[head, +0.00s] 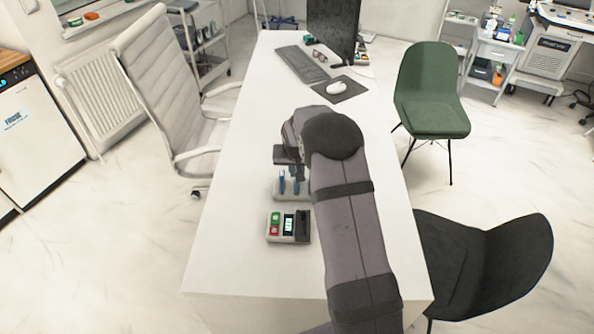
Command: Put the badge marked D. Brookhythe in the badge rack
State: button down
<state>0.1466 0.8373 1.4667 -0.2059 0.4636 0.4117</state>
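A small light grey holder (278,193), which looks like the badge rack, sits on the white desk just beyond the button device. Two narrow blue upright pieces (282,183) show at it; I cannot tell if they are badges or parts of the rack. No name is readable, so I cannot pick out the D. Brookhythe badge. My gripper (297,172) is over the holder's far side, pointing down. My own arm covers much of it and the holder's right side. Whether its fingers are open or hold something is hidden.
A device with green and red buttons (275,224) and a small screen stands nearer on the white desk (235,260). A keyboard (302,65), glasses (319,56), mouse (315,86) and monitor (333,25) are at the far end. The desk's near left is clear.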

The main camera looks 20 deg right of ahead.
jog(key=shift+f+b, duration=0.5)
jog(key=shift+f, duration=0.15)
dwell(0.6)
dwell(0.3)
jog(key=c, duration=1.4)
grip_release()
jog(key=shift+c, duration=0.2)
jog(key=shift+r, duration=0.1)
jog(key=shift+r+p, duration=2.25)
jog(key=shift+r, duration=1.2)
